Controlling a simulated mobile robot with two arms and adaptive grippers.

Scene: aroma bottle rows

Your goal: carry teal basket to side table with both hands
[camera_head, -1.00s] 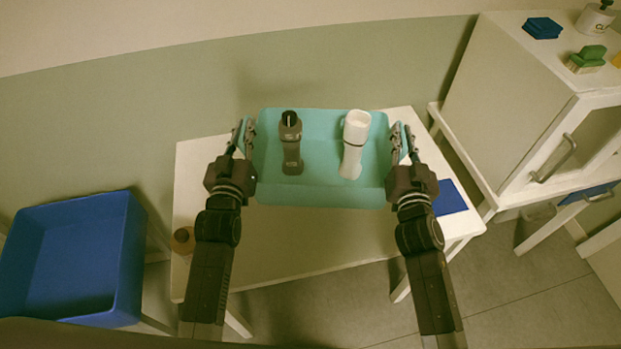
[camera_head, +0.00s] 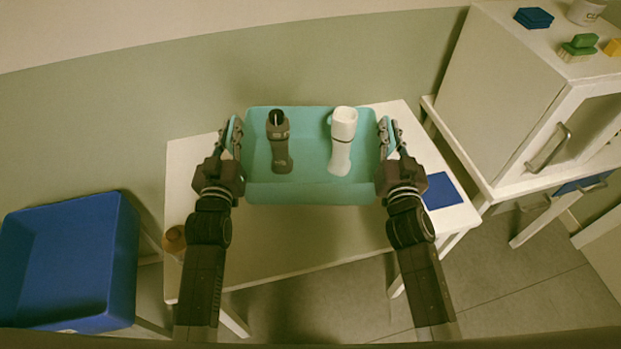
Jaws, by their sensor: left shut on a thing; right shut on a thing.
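The teal basket (camera_head: 312,190) is in the middle of the head view, held level between my two grippers, with the white table (camera_head: 195,165) below and behind it. A dark grey bottle (camera_head: 279,145) stands in its left half and a white bottle (camera_head: 343,145) in its right half. My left gripper (camera_head: 234,138) is shut on the basket's left side. My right gripper (camera_head: 387,138) is shut on its right side. The fingers partly hide the basket's side walls. I cannot tell the exact gap between basket and table.
A blue bin (camera_head: 70,265) stands at the left. A brown bottle (camera_head: 175,241) is at the table's left front corner. A blue mat (camera_head: 443,191) lies on its right side. A white cabinet (camera_head: 490,95) stands at the right, with a green brush (camera_head: 579,46) and blue cloth (camera_head: 534,17) on top.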

